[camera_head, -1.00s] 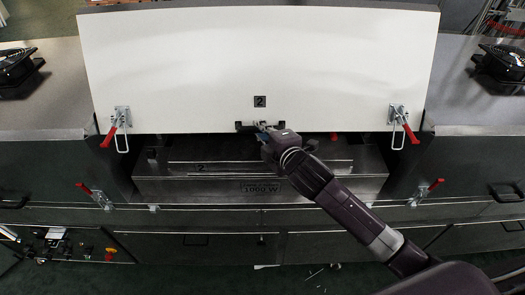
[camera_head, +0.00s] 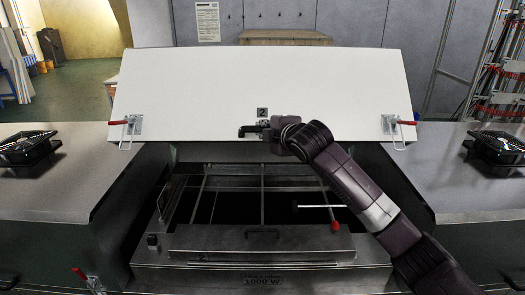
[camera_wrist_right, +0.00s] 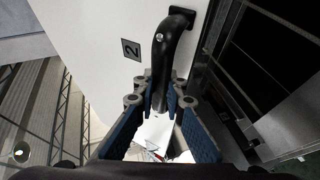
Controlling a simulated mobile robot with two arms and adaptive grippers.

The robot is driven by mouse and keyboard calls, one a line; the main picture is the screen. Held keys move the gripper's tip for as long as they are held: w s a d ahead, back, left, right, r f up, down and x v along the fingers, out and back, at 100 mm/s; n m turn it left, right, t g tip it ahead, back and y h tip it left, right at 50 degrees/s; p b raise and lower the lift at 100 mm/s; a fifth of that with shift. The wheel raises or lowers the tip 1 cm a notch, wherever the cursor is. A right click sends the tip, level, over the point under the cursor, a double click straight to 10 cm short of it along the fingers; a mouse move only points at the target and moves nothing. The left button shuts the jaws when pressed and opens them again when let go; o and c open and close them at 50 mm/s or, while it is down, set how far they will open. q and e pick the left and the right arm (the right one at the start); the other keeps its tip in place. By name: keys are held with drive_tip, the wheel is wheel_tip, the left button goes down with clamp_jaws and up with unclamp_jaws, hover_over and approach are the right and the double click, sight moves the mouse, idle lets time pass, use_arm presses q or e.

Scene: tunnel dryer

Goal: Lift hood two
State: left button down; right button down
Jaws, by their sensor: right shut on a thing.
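Hood two (camera_head: 200,95) is a wide white panel marked with a black "2" label (camera_head: 262,113). It stands tilted up at the back, with the dark dryer opening (camera_head: 240,205) showing below its front edge. Its black handle (camera_head: 250,131) is at the lower middle of the panel. My right gripper (camera_head: 266,130) is at that handle. In the right wrist view the fingers (camera_wrist_right: 160,100) are shut around the black handle bar (camera_wrist_right: 178,50), beside the "2" label. My left gripper is not in view.
Red-handled latches (camera_head: 130,128) and (camera_head: 393,128) hang at both lower corners of the hood. Grey side covers (camera_head: 55,175) with black fans (camera_head: 28,148) flank the opening. Inside are a frame of bars and a red-tipped rod (camera_head: 335,226). A 1000 W front box (camera_head: 262,270) lies below.

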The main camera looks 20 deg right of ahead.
drive_tip(key=shift+w+d+r, duration=0.25)
drive_tip(key=shift+w+r, duration=0.5)
drive_tip(key=shift+w, duration=0.2)
drive_tip(key=c, duration=2)
unclamp_jaws()
drive_tip(key=shift+o, duration=0.2)
drive_tip(key=v, duration=1.2)
drive_tip(key=shift+r, duration=0.15)
